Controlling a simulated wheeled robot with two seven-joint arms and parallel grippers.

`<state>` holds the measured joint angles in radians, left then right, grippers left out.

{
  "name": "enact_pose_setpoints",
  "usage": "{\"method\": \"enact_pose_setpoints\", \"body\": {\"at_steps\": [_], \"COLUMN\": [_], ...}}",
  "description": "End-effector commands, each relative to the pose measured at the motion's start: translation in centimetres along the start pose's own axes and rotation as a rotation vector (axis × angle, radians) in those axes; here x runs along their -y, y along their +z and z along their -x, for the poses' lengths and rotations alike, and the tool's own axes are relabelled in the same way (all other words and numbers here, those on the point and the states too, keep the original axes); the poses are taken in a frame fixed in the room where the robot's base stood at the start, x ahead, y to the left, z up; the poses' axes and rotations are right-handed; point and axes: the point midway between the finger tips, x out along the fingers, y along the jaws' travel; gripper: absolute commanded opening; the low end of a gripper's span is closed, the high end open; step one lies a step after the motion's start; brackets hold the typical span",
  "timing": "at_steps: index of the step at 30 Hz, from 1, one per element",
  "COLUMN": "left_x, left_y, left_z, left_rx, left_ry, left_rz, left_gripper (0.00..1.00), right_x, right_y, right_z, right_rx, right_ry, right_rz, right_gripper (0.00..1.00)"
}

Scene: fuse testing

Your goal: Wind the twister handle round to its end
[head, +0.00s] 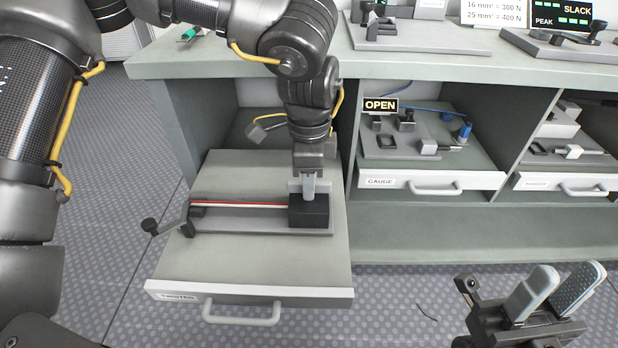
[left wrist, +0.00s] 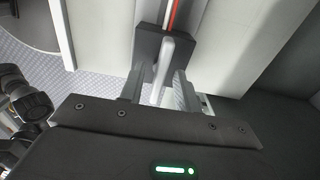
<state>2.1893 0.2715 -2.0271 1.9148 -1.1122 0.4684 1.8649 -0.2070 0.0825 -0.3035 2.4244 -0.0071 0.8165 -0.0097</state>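The twister (head: 260,219) lies on the pulled-out drawer, a grey rail with a red and white strand along it. Its crank handle (head: 170,226) with a black knob sticks out at the left end, apart from both grippers. A black block (head: 309,211) with a grey lever (left wrist: 172,66) stands at the right end. My left gripper (head: 310,184) is over this block. In the left wrist view its fingers (left wrist: 160,88) stand apart on either side of the lever; contact is unclear. My right gripper (head: 572,272) is open and empty at the lower right.
The twister drawer (head: 240,268) has a front handle (head: 241,314). A gauge drawer (head: 430,180) with an OPEN sign (head: 381,105) and another drawer (head: 565,182) stand to the right. The worktop (head: 440,67) lies above. Floor is free in front and left.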

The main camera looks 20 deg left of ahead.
Motion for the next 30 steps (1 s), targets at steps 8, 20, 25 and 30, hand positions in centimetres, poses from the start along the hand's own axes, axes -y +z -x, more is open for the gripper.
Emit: {"method": "enact_pose_setpoints", "body": {"at_steps": [8, 20, 25, 30], "left_x": [0.0, 0.0, 0.0, 0.0], "left_y": [0.0, 0.0, 0.0, 0.0], "left_z": [0.0, 0.2, 0.3, 0.4], "left_rx": [0.0, 0.0, -0.001, -0.001], "left_ry": [0.0, 0.002, 0.004, 0.004], "left_rz": [0.0, -0.041, -0.132, -0.273], "left_gripper": [0.0, 0.0, 0.0, 0.0], "right_x": [0.0, 0.0, -0.1, 0.0], "right_y": [0.0, -0.3, -0.7, -1.3], "right_z": [0.0, -0.5, -0.6, 0.4], "right_rx": [-0.001, -0.007, 0.016, 0.078], "right_ry": [0.0, 0.002, 0.013, 0.025], "right_rz": [-0.001, -0.001, -0.004, -0.009], "right_gripper": [0.36, 0.36, 0.36, 0.36]}}
